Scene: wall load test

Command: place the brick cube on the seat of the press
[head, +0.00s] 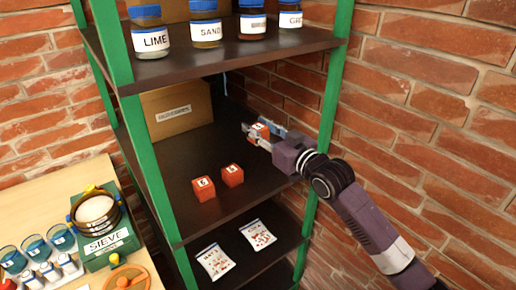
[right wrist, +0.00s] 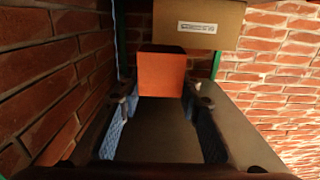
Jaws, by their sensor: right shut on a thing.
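My right gripper (head: 262,136) is shut on a small orange-red brick cube (head: 258,131) with a white label. It holds the cube above the dark middle shelf, toward the right of the rack. In the right wrist view the cube (right wrist: 162,74) sits between the fingertips. Two similar red cubes with white labels stand on the middle shelf: one at the front left (head: 203,188) and one just right of it (head: 232,175). Their letters are too small to read surely. No press is recognisable in these views. My left gripper is not in view.
A cardboard box (head: 177,112) stands at the back left of the middle shelf (head: 188,155). Labelled jars (head: 205,24) stand on the shelf above. Green posts (head: 330,95) and the brick wall (head: 405,60) bound the right side. A sieve (head: 97,215) stands on the left table; two sample bags (head: 215,261) lie below.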

